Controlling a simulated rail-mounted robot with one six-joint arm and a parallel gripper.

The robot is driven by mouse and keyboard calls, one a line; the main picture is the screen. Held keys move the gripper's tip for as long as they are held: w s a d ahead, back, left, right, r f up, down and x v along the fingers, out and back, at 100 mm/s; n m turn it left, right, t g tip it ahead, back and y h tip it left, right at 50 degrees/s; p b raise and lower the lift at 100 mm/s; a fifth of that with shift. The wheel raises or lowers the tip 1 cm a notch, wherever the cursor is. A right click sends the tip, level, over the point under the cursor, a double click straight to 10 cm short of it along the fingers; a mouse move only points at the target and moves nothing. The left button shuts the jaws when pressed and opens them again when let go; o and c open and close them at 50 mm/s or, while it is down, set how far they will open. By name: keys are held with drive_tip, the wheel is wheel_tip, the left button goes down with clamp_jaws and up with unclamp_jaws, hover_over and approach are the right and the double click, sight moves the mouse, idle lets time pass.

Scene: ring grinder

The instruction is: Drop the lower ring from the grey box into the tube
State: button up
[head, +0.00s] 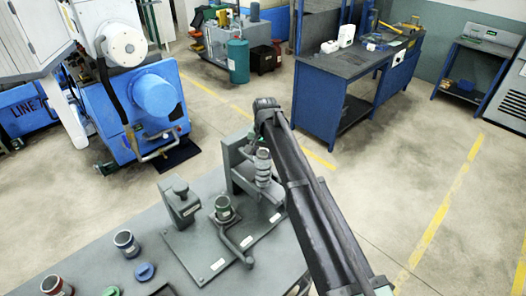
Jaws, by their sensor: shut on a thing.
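My dark arm (305,185) reaches from the bottom right up to a bent joint near the middle of the head view. A small grey box-shaped block (182,208) with a knob on top stands on the grey plate. Right of it is a short grey tube-like cup (223,208) with a green rim. A grey stand (242,182) with a ribbed cylinder (263,168) is behind, partly covered by my arm. I cannot pick out the lower ring.
On the grey bench (85,250), a blue-rimmed cup (126,243), a red-rimmed cup (55,286), a blue piece (145,271) and a green piece (111,291) stand left. A bent grey lever (238,250) lies before the green-rimmed cup. A blue machine (155,95) stands behind.

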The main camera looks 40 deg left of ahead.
idle(0.4)
drive_tip(key=o, duration=1)
drive_tip(key=shift+o, duration=0.5)
drive_tip(key=o, duration=0.3)
wheel_tip(320, 180, up, 7)
drive_tip(key=p, duration=0.7)
